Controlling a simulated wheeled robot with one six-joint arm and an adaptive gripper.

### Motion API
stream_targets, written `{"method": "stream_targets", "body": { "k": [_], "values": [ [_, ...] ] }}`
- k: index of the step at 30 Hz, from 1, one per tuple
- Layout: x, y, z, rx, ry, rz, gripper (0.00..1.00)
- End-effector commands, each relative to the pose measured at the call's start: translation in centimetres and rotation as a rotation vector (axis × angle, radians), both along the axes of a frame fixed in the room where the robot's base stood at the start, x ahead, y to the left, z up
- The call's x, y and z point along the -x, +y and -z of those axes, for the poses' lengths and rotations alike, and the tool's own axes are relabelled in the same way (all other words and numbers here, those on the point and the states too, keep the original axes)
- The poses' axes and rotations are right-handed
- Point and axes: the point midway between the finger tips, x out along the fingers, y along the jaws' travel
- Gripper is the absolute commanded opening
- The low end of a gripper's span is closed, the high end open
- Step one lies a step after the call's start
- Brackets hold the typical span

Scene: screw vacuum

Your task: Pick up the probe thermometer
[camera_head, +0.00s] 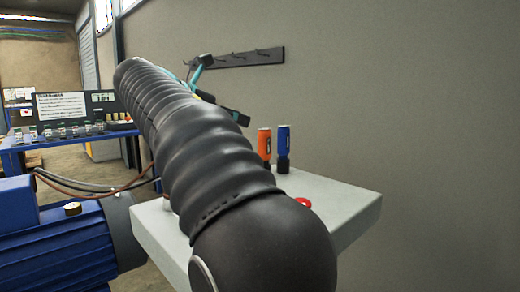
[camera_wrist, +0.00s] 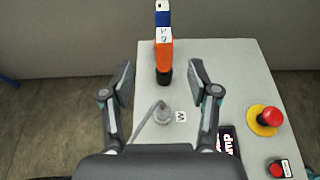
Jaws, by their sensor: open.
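An orange handheld device (camera_head: 264,142) and a blue one (camera_head: 283,143), both with dark lower ends, stand upright side by side on a pale tabletop (camera_head: 345,203). In the wrist view the orange device (camera_wrist: 163,54) is in front of the blue one (camera_wrist: 162,18), and a grey round piece with a cable (camera_wrist: 161,113) lies nearer. I cannot tell for sure which is the probe thermometer. My gripper (camera_wrist: 161,80) is open and empty, its fingers spread left and right of the orange device's line. In the head view my arm hides part of the table and gripper.
A red mushroom button on a yellow base (camera_wrist: 266,118) and a smaller red button (camera_wrist: 279,169) are at the table's right. A dark lettered item (camera_wrist: 228,141) lies beside the right finger. A wall with a hook rail (camera_head: 250,57) stands behind; a blue motor (camera_head: 65,240) is at left.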

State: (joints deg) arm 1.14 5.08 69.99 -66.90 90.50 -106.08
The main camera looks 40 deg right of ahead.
Motion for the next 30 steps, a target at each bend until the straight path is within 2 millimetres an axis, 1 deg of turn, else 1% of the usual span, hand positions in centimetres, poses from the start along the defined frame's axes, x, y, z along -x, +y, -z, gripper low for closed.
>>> {"method": "stream_targets", "body": {
  "k": [1,3,7,10,16,21,24,27,30],
  "values": [
    [0.0,-1.0,0.5,0.0,0.0,0.003,0.6],
    [-0.1,-2.2,1.0,0.0,0.0,0.003,0.6],
    [-0.3,-4.0,1.8,-0.002,0.001,0.002,0.6],
    [-0.3,-4.9,2.1,-0.001,0.0,0.001,0.6],
    [-0.3,-6.0,2.6,-0.001,-0.001,0.003,0.6],
    [0.1,-8.3,3.7,-0.002,0.0,0.007,0.6],
    [0.0,-9.4,4.1,-0.002,-0.001,0.005,0.6],
    [-0.1,-10.1,4.3,-0.002,-0.001,0.004,0.6],
    [-0.2,-10.3,4.4,-0.002,-0.002,0.002,0.6]
  ]
}}
